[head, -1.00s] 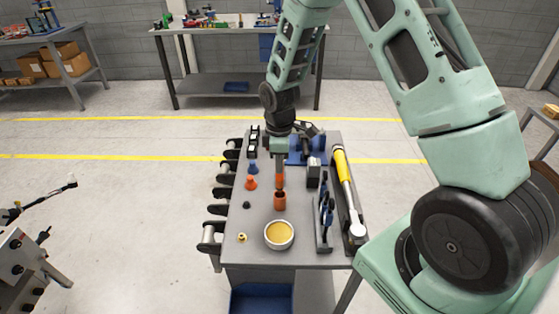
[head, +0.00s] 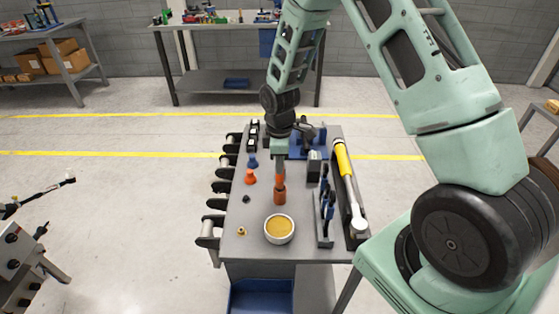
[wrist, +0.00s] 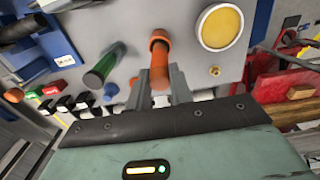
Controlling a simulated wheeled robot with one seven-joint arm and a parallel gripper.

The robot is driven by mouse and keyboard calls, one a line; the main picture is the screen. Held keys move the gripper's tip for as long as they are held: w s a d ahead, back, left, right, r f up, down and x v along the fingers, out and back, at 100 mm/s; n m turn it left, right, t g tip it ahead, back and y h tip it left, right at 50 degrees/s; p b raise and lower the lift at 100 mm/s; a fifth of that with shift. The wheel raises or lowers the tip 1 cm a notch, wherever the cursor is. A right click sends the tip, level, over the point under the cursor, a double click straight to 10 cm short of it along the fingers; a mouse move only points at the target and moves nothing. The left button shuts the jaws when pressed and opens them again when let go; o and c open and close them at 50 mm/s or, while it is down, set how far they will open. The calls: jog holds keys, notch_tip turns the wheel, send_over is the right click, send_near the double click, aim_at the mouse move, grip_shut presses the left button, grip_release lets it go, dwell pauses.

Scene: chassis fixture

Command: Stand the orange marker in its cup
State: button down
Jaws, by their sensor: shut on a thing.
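The orange marker (head: 280,172) is upright between the fingers of my gripper (head: 280,155), which is shut on it. Directly under it on the bench stands the orange cup (head: 280,197). The marker's lower end meets the cup's mouth in the head view; I cannot tell how far inside it is. In the wrist view, the two grey fingers (wrist: 162,88) flank the orange marker (wrist: 160,76), and the orange cup (wrist: 160,42) lines up beyond it.
A white bowl with yellow contents (head: 279,229) stands in front of the cup. A brass piece (head: 241,231), an orange cone (head: 250,177) and a blue cone (head: 252,162) are to the left. A tool rack (head: 325,215) and a torque wrench (head: 350,190) are to the right.

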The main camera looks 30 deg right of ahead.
jog(key=shift+f+b, duration=0.85)
jog(key=shift+f, duration=0.65)
jog(key=c, duration=1.2)
grip_release()
jog(key=shift+o, duration=0.2)
jog(key=shift+r, duration=0.15)
notch_tip(320, 180, up, 9)
jog(key=p, duration=0.7)
